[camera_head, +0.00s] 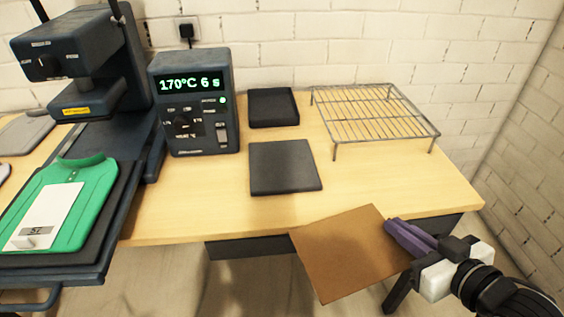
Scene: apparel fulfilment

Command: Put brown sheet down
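The brown sheet (345,258) is a flat, roughly square piece. It hangs tilted at the front edge of the table, overlapping that edge in the picture. My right gripper (392,226) comes in from the lower right, and its purple fingers are at the sheet's right edge, shut on it. A green polo shirt (88,190) lies on the dark lower plate of the heat press (68,50) at the left. A white transfer (45,218) with dark print lies on the shirt. My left gripper is not in view.
A dark flat pad (285,167) and a black tray (273,107) lie mid-table. The control box (195,130) reads 170°C 6 s. A wire rack (375,112) stands at the back right. Bare wooden table (400,190) lies between pad, rack and front edge.

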